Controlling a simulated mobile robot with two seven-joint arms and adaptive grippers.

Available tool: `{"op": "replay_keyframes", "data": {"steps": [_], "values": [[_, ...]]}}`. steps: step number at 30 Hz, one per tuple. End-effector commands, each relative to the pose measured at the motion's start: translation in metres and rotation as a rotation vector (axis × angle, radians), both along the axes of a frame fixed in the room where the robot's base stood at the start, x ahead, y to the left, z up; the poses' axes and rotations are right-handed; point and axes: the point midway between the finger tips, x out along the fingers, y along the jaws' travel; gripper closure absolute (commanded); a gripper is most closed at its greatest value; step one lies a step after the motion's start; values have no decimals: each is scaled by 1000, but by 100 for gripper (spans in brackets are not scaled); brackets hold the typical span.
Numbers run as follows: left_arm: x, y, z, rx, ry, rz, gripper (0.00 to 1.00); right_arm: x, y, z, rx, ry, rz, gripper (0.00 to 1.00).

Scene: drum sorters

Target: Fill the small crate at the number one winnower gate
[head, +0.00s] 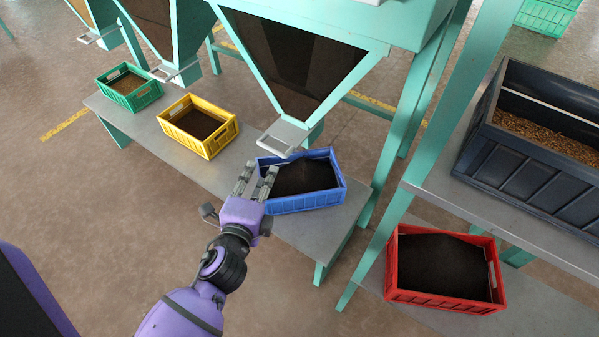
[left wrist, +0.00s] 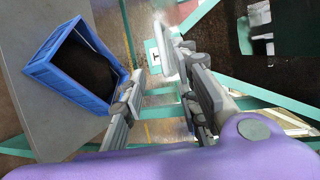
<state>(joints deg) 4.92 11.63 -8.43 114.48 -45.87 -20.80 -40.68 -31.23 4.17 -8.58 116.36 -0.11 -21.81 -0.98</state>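A small blue crate (head: 305,200) stands on the grey bench below a grey gate (head: 282,137) at the bottom of the nearest hopper. The crate holds a heap of dark material. My left gripper (head: 256,181) is at the crate's left end in the head view, with its fingers apart and nothing seen between them. In the left wrist view the blue crate (left wrist: 72,88) lies left of the open fingers (left wrist: 158,72). A small white label (left wrist: 153,52) shows beyond the fingers; I cannot read its mark surely. My right gripper is not in view.
A red crate (head: 392,262) sits on a low shelf at right, below a large navy bin (head: 500,172) of brown grain. Teal posts rise between.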

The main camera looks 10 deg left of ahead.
Motion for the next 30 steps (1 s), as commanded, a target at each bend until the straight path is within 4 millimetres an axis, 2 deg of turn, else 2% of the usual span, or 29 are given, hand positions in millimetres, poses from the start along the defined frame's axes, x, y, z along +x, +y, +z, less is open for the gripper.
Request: {"op": "replay_keyframes", "data": {"steps": [11, 14, 15, 16, 18, 21, 24, 27, 30], "values": [[0, 0, 0, 0, 0, 0, 72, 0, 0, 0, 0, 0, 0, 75], [-6, 9, -7, 17, 14, 4, 86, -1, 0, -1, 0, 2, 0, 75], [-10, 24, -11, 48, 21, 12, 91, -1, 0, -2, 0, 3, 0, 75], [-14, 41, -11, 98, 20, 19, 95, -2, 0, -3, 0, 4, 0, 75], [-19, 73, 3, 306, -27, -26, 100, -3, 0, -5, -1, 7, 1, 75], [-24, 93, 26, 671, -103, -166, 100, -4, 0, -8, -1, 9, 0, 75], [-31, 94, 34, 1019, -153, -337, 100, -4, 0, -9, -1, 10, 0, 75], [-38, 87, 30, 1283, -184, -493, 100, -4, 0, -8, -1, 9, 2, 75], [-44, 75, 21, 1424, -205, -599, 100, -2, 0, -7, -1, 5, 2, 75]]}}
